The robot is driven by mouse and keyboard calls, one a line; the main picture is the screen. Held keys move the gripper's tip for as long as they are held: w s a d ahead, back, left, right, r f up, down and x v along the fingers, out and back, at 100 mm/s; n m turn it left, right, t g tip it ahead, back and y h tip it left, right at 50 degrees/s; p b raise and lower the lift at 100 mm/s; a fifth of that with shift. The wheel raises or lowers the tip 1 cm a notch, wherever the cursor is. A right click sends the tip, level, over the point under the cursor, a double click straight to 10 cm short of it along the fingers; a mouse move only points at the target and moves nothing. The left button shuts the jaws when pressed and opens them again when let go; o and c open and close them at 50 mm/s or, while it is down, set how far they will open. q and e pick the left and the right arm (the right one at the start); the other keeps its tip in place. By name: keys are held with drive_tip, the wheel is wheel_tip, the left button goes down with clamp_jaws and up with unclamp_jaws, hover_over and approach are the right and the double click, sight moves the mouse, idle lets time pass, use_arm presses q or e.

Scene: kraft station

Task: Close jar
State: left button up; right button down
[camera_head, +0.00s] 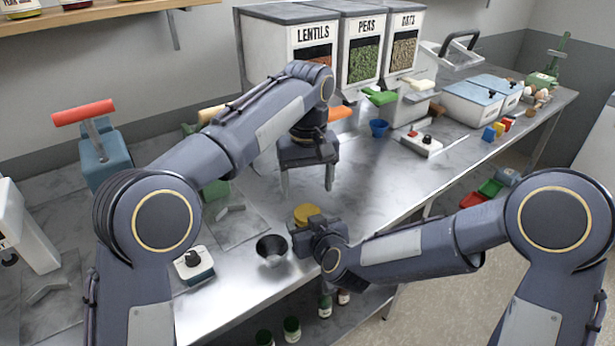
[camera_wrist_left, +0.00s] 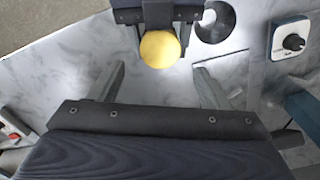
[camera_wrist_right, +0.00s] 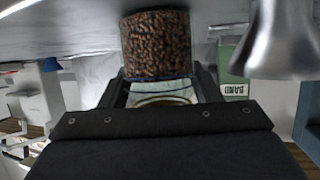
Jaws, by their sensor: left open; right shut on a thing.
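A glass jar filled with brown beans (camera_wrist_right: 156,45) stands on the counter in the right wrist view, which is upside down. My right gripper (camera_wrist_right: 160,78) is shut around it; it is low over the counter in the head view (camera_head: 308,226). A round yellow lid (camera_head: 305,213) shows at the jar's top, also in the left wrist view (camera_wrist_left: 159,49). I cannot tell whether it is seated or loose. My left gripper (camera_head: 308,191) is open and empty, pointing down above the lid. Its fingers are spread apart in the left wrist view (camera_wrist_left: 160,72).
A metal cup with a dark inside (camera_head: 271,249) stands close left of the jar. A white device with a black knob (camera_head: 194,264) is further left. Bins of lentils, peas and oats (camera_head: 312,50) stand behind.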

sight(308, 212)
use_arm(q)
wheel_tip(308, 212, down, 7)
drive_tip(key=shift+r, duration=0.1)
idle(0.4)
drive_tip(key=c, duration=1)
drive_tip(key=m, duration=0.6)
drive_tip(key=shift+m, duration=0.3)
drive_tip(key=o, duration=1.1)
